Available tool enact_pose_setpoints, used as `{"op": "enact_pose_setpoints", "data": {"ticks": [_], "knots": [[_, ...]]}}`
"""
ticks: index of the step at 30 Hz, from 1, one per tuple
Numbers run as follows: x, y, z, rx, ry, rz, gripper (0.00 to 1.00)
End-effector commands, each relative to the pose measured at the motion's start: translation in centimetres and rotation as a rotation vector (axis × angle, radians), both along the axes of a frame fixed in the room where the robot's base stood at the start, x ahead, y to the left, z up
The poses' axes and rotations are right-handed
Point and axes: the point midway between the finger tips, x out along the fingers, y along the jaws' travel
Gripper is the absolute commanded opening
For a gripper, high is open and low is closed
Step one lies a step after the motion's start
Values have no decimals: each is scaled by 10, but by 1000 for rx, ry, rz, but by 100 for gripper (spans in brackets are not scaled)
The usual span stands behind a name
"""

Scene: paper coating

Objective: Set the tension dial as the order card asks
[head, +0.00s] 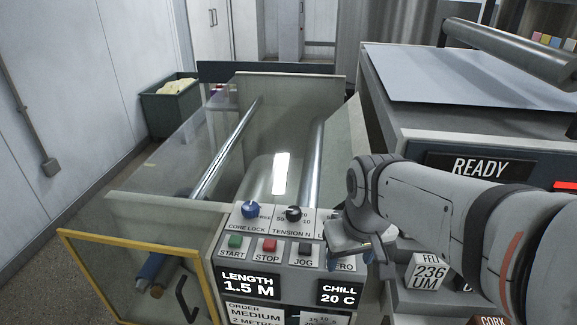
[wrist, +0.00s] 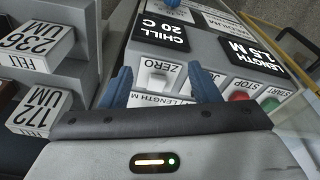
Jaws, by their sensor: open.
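The tension dial (head: 294,213) is a black knob above the TENSION N label on the sloped control panel; its exact setting is too small to read. The order card (head: 252,314) hangs low on the machine front and reads MEDIUM and 2 METRES; its lower part is cut off. My gripper (head: 350,258) is right of the dial and lower, over the right end of the panel, apart from the dial. In the wrist view my gripper (wrist: 163,76) has its blue fingers spread, with the white ZERO button (wrist: 156,80) between them in the picture. The dial does not show there.
Left of the dial is the blue core lock knob (head: 250,209). Below are the green START (head: 235,241), red STOP (head: 269,245) and dark JOG (head: 305,248) buttons. Screens read LENGTH 1.5 M and CHILL 20 C. Felt blocks (head: 429,272) stand right, under my arm.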

Motion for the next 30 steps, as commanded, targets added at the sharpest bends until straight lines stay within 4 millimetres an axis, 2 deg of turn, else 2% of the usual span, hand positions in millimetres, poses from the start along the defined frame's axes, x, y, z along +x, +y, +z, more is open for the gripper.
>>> {"op": "enact_pose_setpoints", "data": {"ticks": [1,6,9,13,18,22,30], "knots": [[19,7,20,-8,20,57,56],[85,35,50,-37,88,283,56],[119,54,58,-50,122,406,56],[151,75,60,-61,154,531,56],[173,91,56,-67,178,622,56],[177,94,48,-69,185,640,56],[176,93,7,-69,186,639,56]]}}
